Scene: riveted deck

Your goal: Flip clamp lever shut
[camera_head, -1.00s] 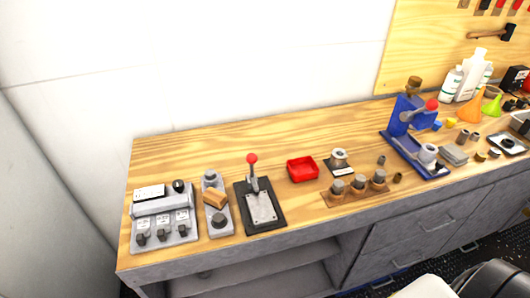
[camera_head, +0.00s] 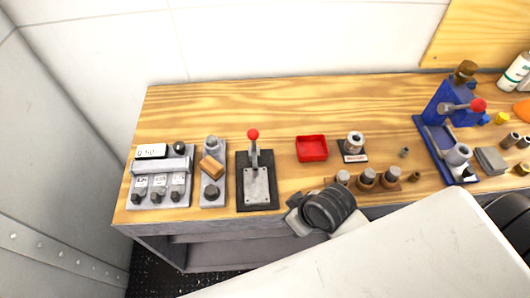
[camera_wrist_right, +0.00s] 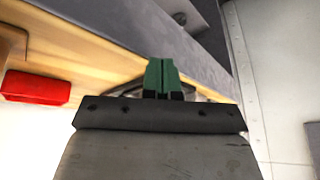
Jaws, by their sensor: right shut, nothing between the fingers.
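The clamp is a dark base plate (camera_head: 256,203) with a light metal plate on it, lying on the bench. Its lever (camera_head: 254,150) stands upright at the back of the plate and ends in a red ball knob. My right gripper (camera_wrist_right: 161,75) shows in the right wrist view with its green fingertips together and nothing between them. In the head view my right arm reaches in from the lower right, and its wrist is at the bench's front edge, right of the clamp and apart from it. The fingertips are hard to make out there. My left gripper is not in view.
Left of the clamp are a switch panel (camera_head: 159,196) and a grey block with a wooden piece (camera_head: 211,166). A red tray (camera_head: 312,149) lies to its right. Farther right are a row of metal cylinders (camera_head: 367,178) and a blue press (camera_head: 436,112). The wood behind the clamp is clear.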

